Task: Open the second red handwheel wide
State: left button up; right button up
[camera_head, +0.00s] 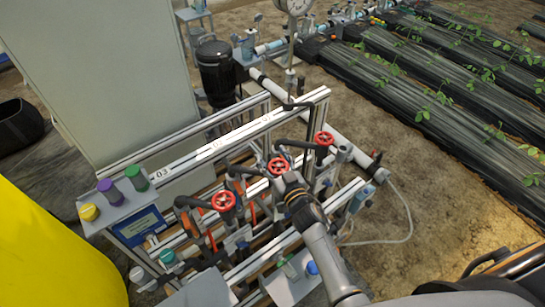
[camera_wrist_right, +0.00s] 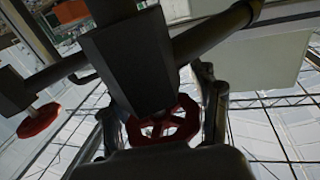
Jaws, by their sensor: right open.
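Three red handwheels stand in a row on the pipe frame in the head view. The second, middle handwheel (camera_head: 278,166) lies between the near-left handwheel (camera_head: 224,201) and the far-right handwheel (camera_head: 324,138). My right gripper (camera_head: 284,178) is at the near side of the middle handwheel and partly covers it. In the right wrist view, a red handwheel (camera_wrist_right: 184,122) sits between the two fingers of the open right gripper (camera_wrist_right: 162,128). Whether the fingers touch its rim cannot be told. Another red wheel (camera_wrist_right: 40,121) shows at the left there. My left gripper is not in view.
A shelf (camera_head: 118,207) with colored-cap bottles stands left of the handwheels. A grey cabinet (camera_head: 105,75) rises behind, and a yellow tank (camera_head: 50,245) fills the lower left. A pressure gauge (camera_head: 293,5) stands at the back. Metal rails and pipes closely surround the wheels.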

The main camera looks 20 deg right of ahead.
jog(key=c, duration=0.9)
jog(key=shift+w+f, duration=0.1)
jog(key=shift+c, duration=0.5)
jog(key=shift+f, duration=0.1)
jog(key=shift+c, duration=0.6)
jog(key=shift+y, duration=0.3)
jog(key=shift+c, duration=0.2)
